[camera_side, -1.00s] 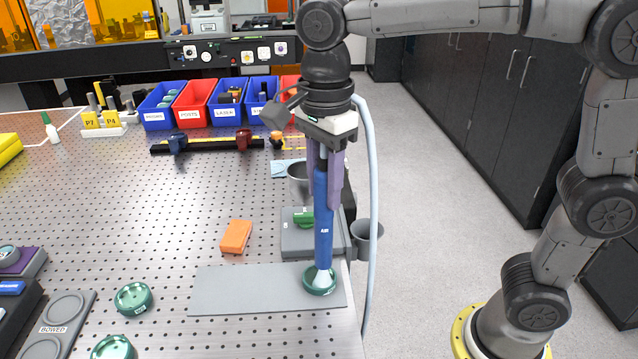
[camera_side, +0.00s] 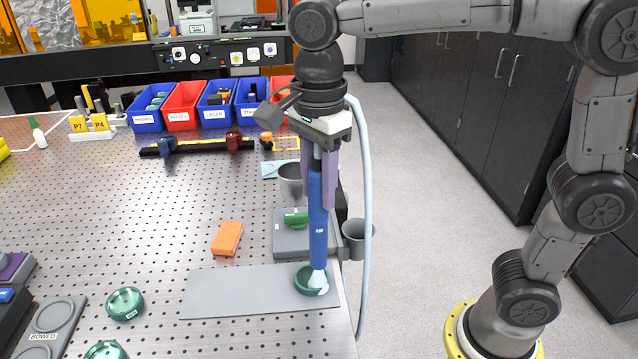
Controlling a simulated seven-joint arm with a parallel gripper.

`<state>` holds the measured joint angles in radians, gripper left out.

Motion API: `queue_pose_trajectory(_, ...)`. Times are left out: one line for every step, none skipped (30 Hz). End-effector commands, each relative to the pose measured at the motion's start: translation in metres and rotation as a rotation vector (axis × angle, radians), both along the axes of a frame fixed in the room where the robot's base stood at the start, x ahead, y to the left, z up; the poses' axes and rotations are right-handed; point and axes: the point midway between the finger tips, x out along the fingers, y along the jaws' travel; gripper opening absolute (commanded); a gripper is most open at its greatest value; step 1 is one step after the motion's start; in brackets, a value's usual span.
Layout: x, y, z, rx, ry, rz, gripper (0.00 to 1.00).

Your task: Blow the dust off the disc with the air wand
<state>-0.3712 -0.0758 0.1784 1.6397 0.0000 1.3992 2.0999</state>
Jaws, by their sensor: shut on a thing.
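My gripper (camera_side: 320,195) is shut on the blue air wand (camera_side: 318,225) and holds it nearly upright, nozzle down. The pale nozzle (camera_side: 318,278) is over the right part of a green disc (camera_side: 300,286) and hides some of it. I cannot tell whether the nozzle touches the disc. The disc lies on the right end of a flat grey mat (camera_side: 235,293). Any dust on it is too small to make out. A pale hose (camera_side: 367,200) hangs to the right of the wand.
An orange block (camera_side: 227,239) lies behind the mat. A grey stand with a green piece (camera_side: 296,218) and a metal cup (camera_side: 291,182) are behind the disc. Another cup (camera_side: 356,240) hangs at the table's right edge. More green discs (camera_side: 125,303) lie front left, beside a "BOWED" tray (camera_side: 50,325).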

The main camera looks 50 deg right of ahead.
Motion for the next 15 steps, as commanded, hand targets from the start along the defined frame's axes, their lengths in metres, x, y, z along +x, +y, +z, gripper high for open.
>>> queue_pose_trajectory(0.001, 0.0, 0.0, 0.0, -0.001, 0.0, 0.0)
queue_pose_trajectory(0.002, 0.0, 0.0, 0.0, 0.0, 0.0, 0.0)
queue_pose_trajectory(0.003, 0.0, 0.0, 0.0, 0.0, 0.0, 0.0)
queue_pose_trajectory(0.003, 0.0, 0.0, 0.0, 0.0, 0.0, 0.0)
queue_pose_trajectory(0.004, 0.0, 0.0, 0.0, 0.0, 0.0, 0.0)
queue_pose_trajectory(0.005, 0.0, 0.0, 0.0, 0.0, 0.0, 0.0)
queue_pose_trajectory(0.006, 0.0, 0.0, 0.0, 0.0, 0.0, 0.0)
queue_pose_trajectory(0.007, 0.0, 0.0, 0.0, 0.0, 0.0, 0.0)
queue_pose_trajectory(0.008, 0.0, 0.0, 0.0, 0.0, 0.0, 0.0)
queue_pose_trajectory(0.009, 0.0, 0.0, 0.0, -0.001, 0.0, 0.0)
queue_pose_trajectory(0.01, 0.0, 0.0, 0.0, -0.001, 0.0, 0.0)
queue_pose_trajectory(0.011, 0.0, 0.0, 0.001, -0.001, 0.0, 0.0)
queue_pose_trajectory(0.012, 0.0, 0.001, 0.001, -0.001, 0.0, 0.0)
queue_pose_trajectory(0.012, 0.0, 0.0, 0.001, -0.001, 0.0, 0.0)
queue_pose_trajectory(0.013, 0.0, 0.0, 0.001, -0.001, -0.001, 0.0)
